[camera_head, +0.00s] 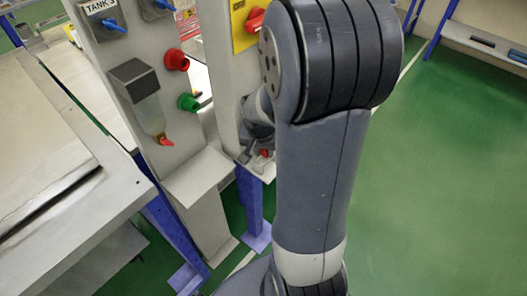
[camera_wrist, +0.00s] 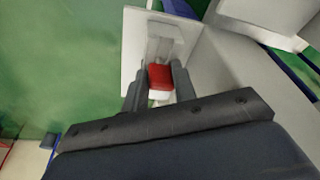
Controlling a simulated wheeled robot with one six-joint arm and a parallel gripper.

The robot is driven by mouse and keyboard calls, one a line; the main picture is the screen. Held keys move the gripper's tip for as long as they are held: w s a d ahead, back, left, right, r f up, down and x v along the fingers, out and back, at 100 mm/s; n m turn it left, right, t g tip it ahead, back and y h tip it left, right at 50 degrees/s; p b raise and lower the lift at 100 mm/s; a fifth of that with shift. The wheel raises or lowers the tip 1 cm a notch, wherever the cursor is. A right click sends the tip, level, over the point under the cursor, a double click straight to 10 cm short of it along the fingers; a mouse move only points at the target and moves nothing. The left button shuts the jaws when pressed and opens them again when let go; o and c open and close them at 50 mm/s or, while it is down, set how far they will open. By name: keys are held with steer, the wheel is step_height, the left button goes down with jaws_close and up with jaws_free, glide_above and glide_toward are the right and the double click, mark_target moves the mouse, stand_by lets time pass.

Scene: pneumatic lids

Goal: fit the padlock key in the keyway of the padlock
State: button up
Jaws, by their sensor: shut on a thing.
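My gripper (camera_wrist: 160,77) points at a small pale ledge, with its two dark fingers on either side of a small red block (camera_wrist: 160,72). A pale piece (camera_wrist: 159,95) shows at the near side of the red block, between the fingers. The gripper is shut on what I take to be the padlock key, but the key and the padlock cannot be clearly told apart. In the head view, a small red spot (camera_head: 265,153) shows by the ledge, left of my arm. My arm hides much of that area. No keyway can be made out.
A light grey fixture (camera_wrist: 163,40) stands beyond the red block on a pale plate (camera_wrist: 133,48). Grey panels with red (camera_head: 177,60) and green (camera_head: 188,102) fittings stand left of my arm. A metal bench (camera_head: 60,170) is further left. Green floor is open at right.

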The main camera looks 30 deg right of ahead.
step_height(320, 180, up, 5)
steer(key=p, duration=0.3)
steer(key=shift+f, duration=0.15)
steer(key=shift+s, duration=0.1)
stand_by(0.5)
